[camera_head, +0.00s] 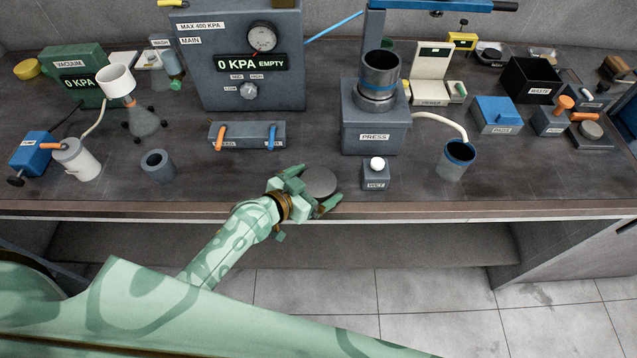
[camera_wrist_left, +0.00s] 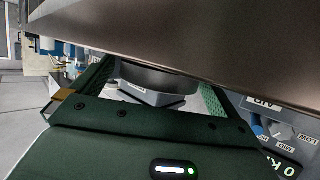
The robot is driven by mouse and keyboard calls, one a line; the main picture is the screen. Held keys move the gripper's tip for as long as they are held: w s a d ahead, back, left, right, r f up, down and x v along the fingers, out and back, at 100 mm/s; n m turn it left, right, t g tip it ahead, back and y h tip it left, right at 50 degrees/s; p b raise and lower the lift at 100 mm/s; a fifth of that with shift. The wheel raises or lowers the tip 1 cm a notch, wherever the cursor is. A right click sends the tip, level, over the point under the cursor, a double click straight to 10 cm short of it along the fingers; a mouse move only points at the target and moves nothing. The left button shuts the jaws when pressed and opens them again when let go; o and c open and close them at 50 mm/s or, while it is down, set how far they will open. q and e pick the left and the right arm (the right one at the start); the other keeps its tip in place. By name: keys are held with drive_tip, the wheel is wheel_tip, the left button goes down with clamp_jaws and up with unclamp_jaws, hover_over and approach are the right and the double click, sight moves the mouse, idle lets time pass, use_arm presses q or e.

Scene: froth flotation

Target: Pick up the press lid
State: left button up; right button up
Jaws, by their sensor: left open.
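A round grey disc, apparently the press lid (camera_head: 321,180), lies near the front edge of the bench. My left gripper (camera_head: 319,186) is open, with one finger on either side of the disc. In the left wrist view the dark disc (camera_wrist_left: 155,77) shows between the two green fingers, above a lighter base with a label too small to read. I cannot tell whether the fingers touch it. The press (camera_head: 374,125) stands behind and to the right, with an open grey cylinder on top. My right gripper is out of view.
A small WET box (camera_head: 375,179) with a white knob stands right of the gripper. A valve block (camera_head: 247,136) with orange and blue levers is behind it. A grey cup (camera_head: 157,167) stands left and a blue-rimmed cup (camera_head: 455,162) right. The bench front edge (camera_head: 420,210) is close.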

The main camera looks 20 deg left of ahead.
use_arm(q)
drive_tip(key=shift+r, duration=0.1)
drive_tip(key=c, duration=1.2)
drive_tip(key=shift+o, duration=0.2)
